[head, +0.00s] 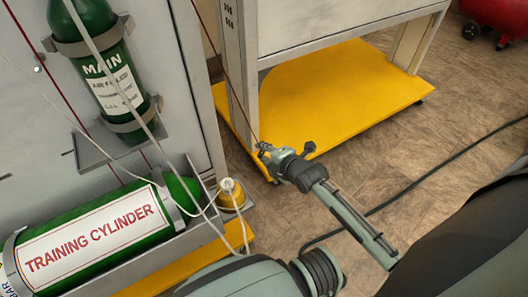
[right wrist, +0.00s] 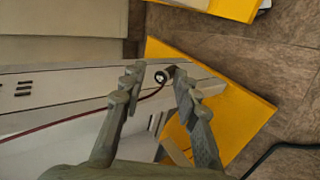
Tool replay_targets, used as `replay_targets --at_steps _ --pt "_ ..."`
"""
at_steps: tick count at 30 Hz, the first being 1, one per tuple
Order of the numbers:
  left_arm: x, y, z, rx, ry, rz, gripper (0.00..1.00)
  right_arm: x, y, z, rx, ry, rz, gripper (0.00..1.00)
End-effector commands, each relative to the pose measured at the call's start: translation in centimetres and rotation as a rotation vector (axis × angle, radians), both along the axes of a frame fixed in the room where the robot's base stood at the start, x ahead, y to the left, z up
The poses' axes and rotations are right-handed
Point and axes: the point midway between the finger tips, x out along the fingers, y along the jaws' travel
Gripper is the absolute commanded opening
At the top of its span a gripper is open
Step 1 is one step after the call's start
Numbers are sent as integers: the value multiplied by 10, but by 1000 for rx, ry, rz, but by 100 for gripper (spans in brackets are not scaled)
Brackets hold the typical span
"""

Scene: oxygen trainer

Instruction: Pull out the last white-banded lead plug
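A lead plug (right wrist: 162,76) with a pale round end and a dark centre shows in the right wrist view. A dark red lead (right wrist: 75,122) runs from it to the left. My right gripper (right wrist: 158,74) is open, with one finger on each side of the plug and visible gaps between. In the head view my right gripper (head: 264,150) is at the lower edge of the grey panel, where a dark red lead (head: 236,75) comes down. The plug is too small there to tell its band or seating. My left gripper is not in view.
A green training cylinder (head: 95,243) lies at the lower left, below an upright green main cylinder (head: 88,22). Pale hoses (head: 190,205) hang across them. A yellow base (head: 345,95) lies behind my right gripper. A black cable (head: 440,165) crosses the brown floor.

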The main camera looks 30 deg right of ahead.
Motion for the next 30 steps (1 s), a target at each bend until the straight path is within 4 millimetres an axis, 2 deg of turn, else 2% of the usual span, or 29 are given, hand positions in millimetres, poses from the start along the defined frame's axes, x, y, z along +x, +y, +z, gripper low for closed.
replay_targets --at_steps 12,17,24,30 --pt "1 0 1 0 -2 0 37 -6 0 4 0 -1 0 37" --pt "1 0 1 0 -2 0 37 -28 -2 19 -3 0 3 37" --pt "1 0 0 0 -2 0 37 -71 -6 47 -2 2 3 37" --pt "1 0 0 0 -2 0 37 -93 -7 63 -1 1 1 37"
